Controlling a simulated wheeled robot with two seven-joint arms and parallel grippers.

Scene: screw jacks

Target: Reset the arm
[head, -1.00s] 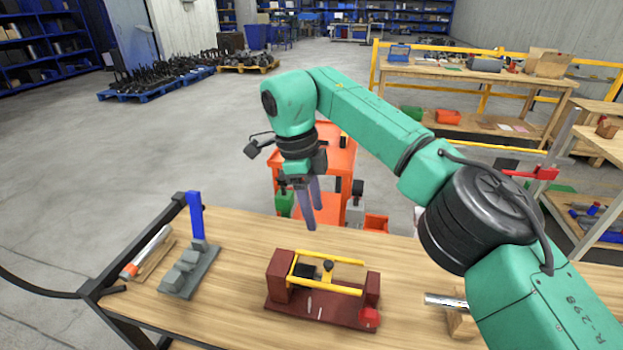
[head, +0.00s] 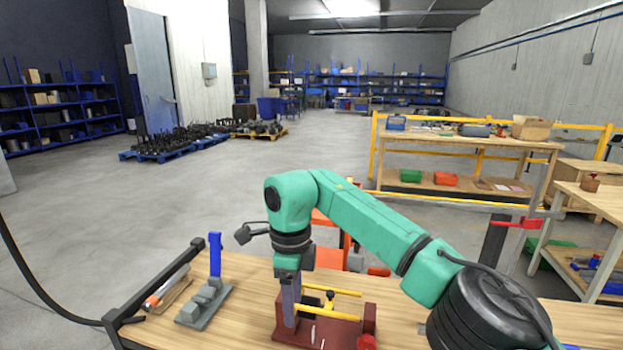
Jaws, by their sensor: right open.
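My right arm, green with black joints, comes in from the lower right and bends down over the wooden table. Its right gripper (head: 290,302) points down, with grey-purple fingers seen edge-on and nothing visible held. The fingers overlap the left end of a dark red fixture (head: 345,332) with yellow rods and a dark knob; I cannot tell whether they touch it. The fixture's front edge is near the bottom of the picture. My left gripper is out of view.
A grey block with a blue upright (head: 215,255) stands on the wooden table (head: 240,330) to the left. Beyond the table is an orange cart (head: 322,217), partly hidden by my arm. Open floor lies at left.

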